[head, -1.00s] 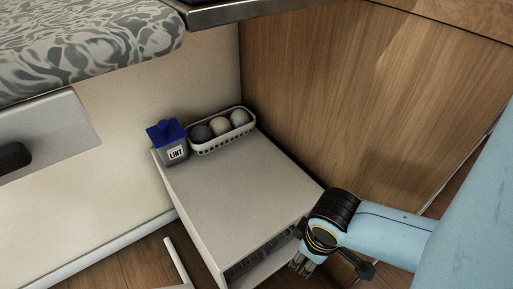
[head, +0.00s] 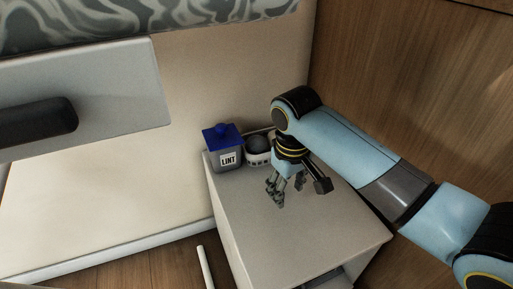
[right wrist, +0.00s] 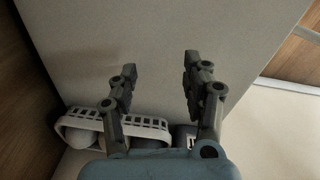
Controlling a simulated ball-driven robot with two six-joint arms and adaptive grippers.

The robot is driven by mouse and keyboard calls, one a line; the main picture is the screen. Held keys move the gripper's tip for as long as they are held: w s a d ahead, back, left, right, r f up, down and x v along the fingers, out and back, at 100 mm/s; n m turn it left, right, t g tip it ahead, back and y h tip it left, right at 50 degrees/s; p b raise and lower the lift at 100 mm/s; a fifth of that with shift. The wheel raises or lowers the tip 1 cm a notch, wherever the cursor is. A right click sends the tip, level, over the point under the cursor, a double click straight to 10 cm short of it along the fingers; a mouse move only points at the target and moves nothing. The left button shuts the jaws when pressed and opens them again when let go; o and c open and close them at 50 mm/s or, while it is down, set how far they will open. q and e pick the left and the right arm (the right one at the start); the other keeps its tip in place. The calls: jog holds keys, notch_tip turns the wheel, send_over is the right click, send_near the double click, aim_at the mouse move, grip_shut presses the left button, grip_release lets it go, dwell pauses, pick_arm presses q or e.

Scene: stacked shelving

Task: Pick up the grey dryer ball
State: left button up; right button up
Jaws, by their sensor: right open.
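A dark grey ball (head: 257,144) sits in a white slotted basket (head: 258,160) at the back of a pale cabinet top. The rest of the basket is hidden behind my right gripper (head: 274,194). In the right wrist view the basket (right wrist: 154,124) lies at the lower left, with a pale ball (right wrist: 82,139) and a darker ball (right wrist: 148,143) in it; both are partly hidden. My right gripper also shows there (right wrist: 159,68), fingers apart and empty, over the cabinet top in front of the basket. My left gripper is not in view.
A grey box labelled LINT with a blue lid (head: 224,152) stands left of the basket, close to it. A wood panel (head: 420,90) rises on the right and a cream wall (head: 235,70) behind. The front of the cabinet top (head: 290,230) is clear.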

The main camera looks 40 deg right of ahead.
jog(key=w+d+r+m, duration=0.15)
jog(key=w+r, duration=0.35)
jog(key=w, duration=0.6)
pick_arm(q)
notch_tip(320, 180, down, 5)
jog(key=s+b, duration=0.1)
pick_arm(e)
jog(key=b, duration=0.3)
send_near(257, 137)
notch_tip(257, 137, down, 4)
jog(key=shift+w+d+r+m+g+y, duration=0.1)
jog(key=shift+d+m+g+y, duration=0.05)
jog(key=shift+m+g+y, duration=0.2)
jog(key=f+b, duration=0.4)
jog(key=f, duration=0.1)
jog(key=shift+w+d+f, duration=0.1)
jog(key=shift+w+d, duration=0.05)
jog(key=shift+w, duration=0.05)
jog(key=shift+f, duration=0.15)
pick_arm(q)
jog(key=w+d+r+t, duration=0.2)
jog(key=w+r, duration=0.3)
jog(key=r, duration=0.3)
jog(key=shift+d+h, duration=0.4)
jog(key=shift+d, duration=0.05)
pick_arm(e)
jog(key=c, duration=0.8)
